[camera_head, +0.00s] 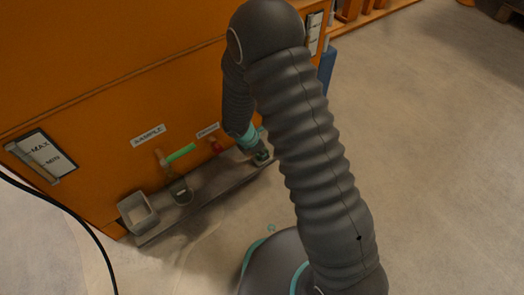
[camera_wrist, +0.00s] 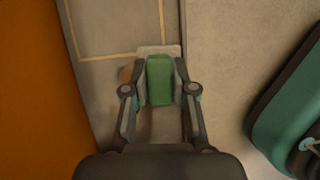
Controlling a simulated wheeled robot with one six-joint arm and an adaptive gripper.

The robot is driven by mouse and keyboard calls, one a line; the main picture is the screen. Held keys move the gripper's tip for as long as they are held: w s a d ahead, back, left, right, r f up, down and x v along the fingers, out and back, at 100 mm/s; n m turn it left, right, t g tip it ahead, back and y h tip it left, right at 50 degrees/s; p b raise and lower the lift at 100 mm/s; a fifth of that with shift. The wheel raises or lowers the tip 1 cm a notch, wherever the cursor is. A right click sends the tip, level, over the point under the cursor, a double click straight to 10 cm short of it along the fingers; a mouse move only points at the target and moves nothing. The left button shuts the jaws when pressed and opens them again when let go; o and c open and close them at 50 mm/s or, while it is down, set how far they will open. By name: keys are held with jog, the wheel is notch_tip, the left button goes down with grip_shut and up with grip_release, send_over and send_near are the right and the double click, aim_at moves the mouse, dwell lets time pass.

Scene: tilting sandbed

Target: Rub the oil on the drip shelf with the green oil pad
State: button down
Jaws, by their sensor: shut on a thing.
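My gripper (camera_wrist: 160,88) is shut on the green oil pad (camera_wrist: 160,78), with one finger on each side of it. A pale flat piece (camera_wrist: 158,49) shows just beyond the pad. In the head view my gripper (camera_head: 260,155) is low over the right end of the drip shelf (camera_head: 215,192), partly hidden by my arm. The shelf (camera_wrist: 108,28) lies under the pad in the wrist view; I cannot tell whether they touch. A small brownish patch (camera_wrist: 126,74) shows left of the pad, perhaps oil.
The orange machine wall (camera_head: 120,90) rises behind the shelf. A grey open bin (camera_head: 138,213) and a dark cup (camera_head: 180,192) stand on the shelf's left part, below a green-handled tap (camera_head: 180,153). A red tap (camera_head: 216,147) is nearer my gripper. Yellow lines (camera_wrist: 108,57) mark the shelf.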

jog(key=shift+w+a+r+p, duration=0.1)
jog(key=shift+w+a+p, duration=0.35)
jog(key=shift+w+a, duration=0.25)
jog(key=shift+w+a+r+p, duration=0.1)
jog(key=shift+w+a+p, duration=0.35)
jog(key=shift+w, duration=0.3)
jog(key=shift+w+a+f+p, duration=0.25)
jog(key=shift+w+a+p, duration=0.3)
jog(key=shift+w, duration=0.45)
jog(key=shift+a+r, duration=0.1)
jog(key=shift+r, duration=0.05)
jog(key=shift+r+p, duration=2.2)
jog(key=shift+r, duration=0.7)
notch_tip(320, 180, up, 3)
jog(key=shift+p, duration=1.15)
jog(key=shift+s, duration=0.1)
